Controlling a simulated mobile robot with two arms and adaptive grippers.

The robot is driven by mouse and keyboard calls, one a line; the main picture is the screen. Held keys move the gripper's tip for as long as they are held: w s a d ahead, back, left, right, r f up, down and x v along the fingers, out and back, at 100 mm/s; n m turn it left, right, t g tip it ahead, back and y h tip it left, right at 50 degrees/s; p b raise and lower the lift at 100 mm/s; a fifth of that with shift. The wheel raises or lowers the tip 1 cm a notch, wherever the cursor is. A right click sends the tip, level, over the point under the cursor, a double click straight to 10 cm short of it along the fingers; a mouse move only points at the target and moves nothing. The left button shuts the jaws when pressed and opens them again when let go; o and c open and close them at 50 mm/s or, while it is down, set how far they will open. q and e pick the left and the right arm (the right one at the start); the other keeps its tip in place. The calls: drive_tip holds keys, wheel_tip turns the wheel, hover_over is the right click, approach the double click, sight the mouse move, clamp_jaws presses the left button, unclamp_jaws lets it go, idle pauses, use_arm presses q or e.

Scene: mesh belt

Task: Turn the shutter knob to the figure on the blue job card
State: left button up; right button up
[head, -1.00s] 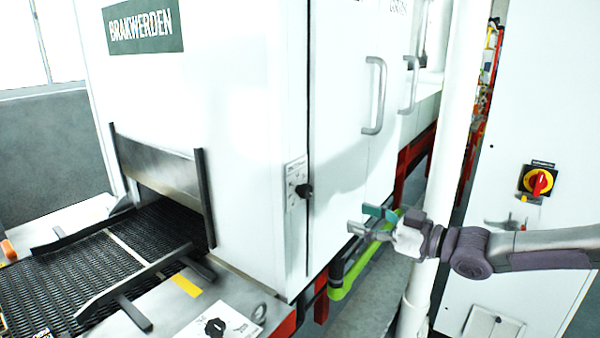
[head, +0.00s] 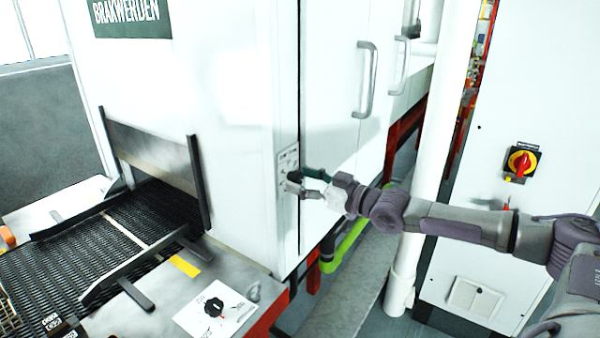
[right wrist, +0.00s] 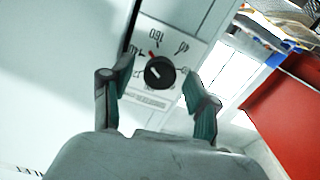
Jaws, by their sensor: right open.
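A round black knob (right wrist: 160,72) on a pale dial plate (right wrist: 150,98) sits ahead of my right gripper (right wrist: 158,88), between its two open fingers in the picture; contact is not visible. Printed figures surround it, one reading 160, and a red mark lies at its upper left. In the head view the dial plate (head: 288,160) is on the white machine's side; my right gripper (head: 304,182) partly covers its knob. A second black knob (head: 214,307) is on a white plate by the belt. I cannot make out the blue job card. My left gripper is out of view.
The mesh belt (head: 130,236) runs into the white machine (head: 235,110) at left. Door handles (head: 366,80) stand out beyond the dial. A white pipe (head: 432,150) and a cabinet with a red and yellow switch (head: 521,164) are at right.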

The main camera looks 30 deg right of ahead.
drive_tip(key=shift+w+a, duration=0.15)
drive_tip(key=shift+w, duration=0.35)
clamp_jaws()
drive_tip(key=shift+f+n+b, duration=0.4)
drive_tip(key=shift+n+b, duration=0.6)
drive_tip(key=shift+n, duration=0.1)
drive_tip(key=n, duration=0.2)
drive_tip(key=shift+r+n, duration=0.35)
drive_tip(key=shift+n, duration=0.05)
